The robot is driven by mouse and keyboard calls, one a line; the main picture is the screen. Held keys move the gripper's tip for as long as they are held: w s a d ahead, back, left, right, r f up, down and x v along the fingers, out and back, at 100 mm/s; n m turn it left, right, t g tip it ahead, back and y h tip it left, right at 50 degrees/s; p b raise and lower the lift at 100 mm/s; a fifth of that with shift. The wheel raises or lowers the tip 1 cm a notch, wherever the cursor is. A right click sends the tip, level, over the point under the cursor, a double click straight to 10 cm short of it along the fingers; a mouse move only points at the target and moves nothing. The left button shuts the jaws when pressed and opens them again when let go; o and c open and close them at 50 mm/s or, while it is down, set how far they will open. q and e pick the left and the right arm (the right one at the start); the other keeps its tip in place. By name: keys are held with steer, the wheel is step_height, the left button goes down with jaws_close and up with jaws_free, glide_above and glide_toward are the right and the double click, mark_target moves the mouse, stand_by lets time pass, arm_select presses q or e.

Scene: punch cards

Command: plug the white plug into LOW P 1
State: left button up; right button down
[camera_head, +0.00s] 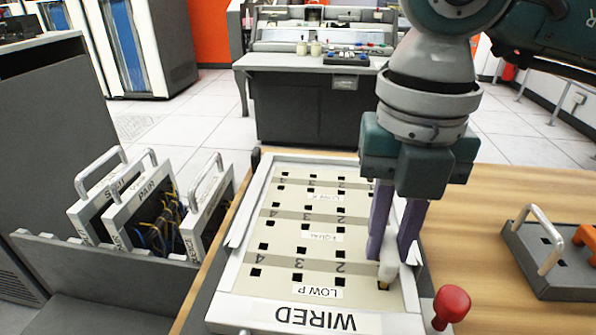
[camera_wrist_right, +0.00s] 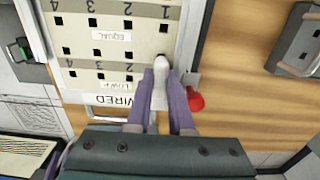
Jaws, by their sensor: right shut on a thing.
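The WIRED panel (camera_head: 258,312) lies flat on the wooden table, its lettering upside down in the head view. The LOW P label (camera_head: 318,291) marks its nearest row. My right gripper (camera_head: 397,268) points down at the panel's near right corner and is shut on the white plug (camera_head: 388,271). In the wrist view the white plug (camera_wrist_right: 160,74) stands between the two purple fingers of my right gripper (camera_wrist_right: 160,92), at the LOW P row's column 1 end. The plug hides the hole there; I cannot tell whether its tip is in it. My left gripper is not in view.
A red knob (camera_head: 451,304) stands just right of the panel, close to my right gripper. A grey tray with a handle (camera_head: 548,258) lies at the right. Several handled panels (camera_head: 140,200) stand in a rack at the left. Bare table (camera_head: 478,225) lies between panel and tray.

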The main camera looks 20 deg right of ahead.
mark_target(386, 240)
steer(key=shift+f+b, duration=0.65)
steer(key=shift+f, duration=0.2)
stand_by(0.5)
steer(key=c, duration=1.2)
jaws_free()
steer(key=shift+c, duration=0.2)
steer(key=o, duration=0.5)
steer(key=shift+w, duration=0.1)
steer(key=shift+r, duration=0.1)
step_height(386, 240, up, 10)
steer(key=shift+a+f+p, duration=0.1)
steer(key=shift+p, duration=0.65)
